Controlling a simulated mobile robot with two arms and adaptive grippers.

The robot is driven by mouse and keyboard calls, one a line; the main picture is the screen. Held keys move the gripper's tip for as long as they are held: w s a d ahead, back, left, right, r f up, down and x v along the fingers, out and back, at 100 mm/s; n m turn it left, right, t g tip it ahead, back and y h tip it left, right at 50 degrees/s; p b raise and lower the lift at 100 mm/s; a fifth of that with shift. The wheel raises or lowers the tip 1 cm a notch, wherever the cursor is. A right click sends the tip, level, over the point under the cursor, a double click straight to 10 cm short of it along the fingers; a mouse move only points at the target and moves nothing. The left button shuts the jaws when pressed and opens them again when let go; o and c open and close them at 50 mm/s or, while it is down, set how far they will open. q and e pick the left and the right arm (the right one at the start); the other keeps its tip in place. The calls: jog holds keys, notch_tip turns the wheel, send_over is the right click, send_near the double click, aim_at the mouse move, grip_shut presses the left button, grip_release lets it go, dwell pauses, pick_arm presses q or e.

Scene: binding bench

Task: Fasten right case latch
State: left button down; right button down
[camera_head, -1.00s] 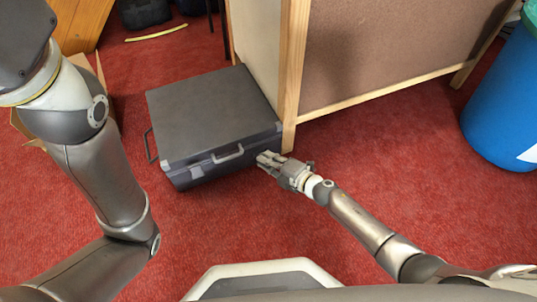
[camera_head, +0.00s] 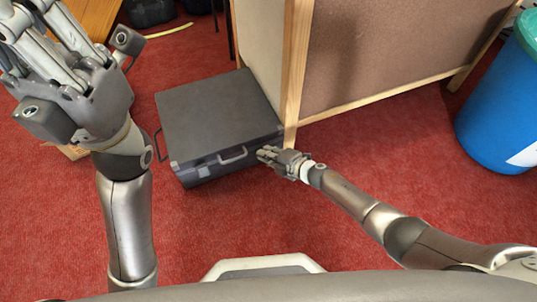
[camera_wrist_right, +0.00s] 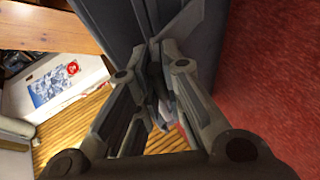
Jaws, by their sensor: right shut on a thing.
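A dark grey case (camera_head: 220,115) lies closed on the red carpet, with a light handle (camera_head: 232,155) on its front. The left latch (camera_head: 204,172) shows on the front face. My right gripper (camera_head: 264,153) is at the front face near its right end, where it covers the right latch. In the right wrist view the fingers (camera_wrist_right: 162,85) are close together against the dark case (camera_wrist_right: 120,25). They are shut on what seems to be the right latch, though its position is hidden. My left gripper (camera_head: 60,70) is raised at the upper left, its fingertips partly cut off.
A wood-framed brown panel (camera_head: 390,55) stands on the floor close beyond the case's right end. A blue bin (camera_head: 495,110) stands at the right. The right wrist view shows an open box (camera_wrist_right: 60,90) at the left. Red carpet in front of the case is clear.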

jog(key=shift+w+a+r, duration=0.1)
jog(key=shift+w+r, duration=0.4)
jog(key=shift+w, duration=0.15)
jog(key=c, duration=1.5)
grip_release()
jog(key=shift+a, duration=0.1)
jog(key=shift+c, duration=0.2)
jog(key=shift+f, duration=0.1)
jog(key=shift+s, duration=0.1)
jog(key=shift+s+d, duration=0.35)
jog(key=shift+d, duration=0.1)
jog(key=v, duration=1.1)
jog(key=shift+a, duration=0.15)
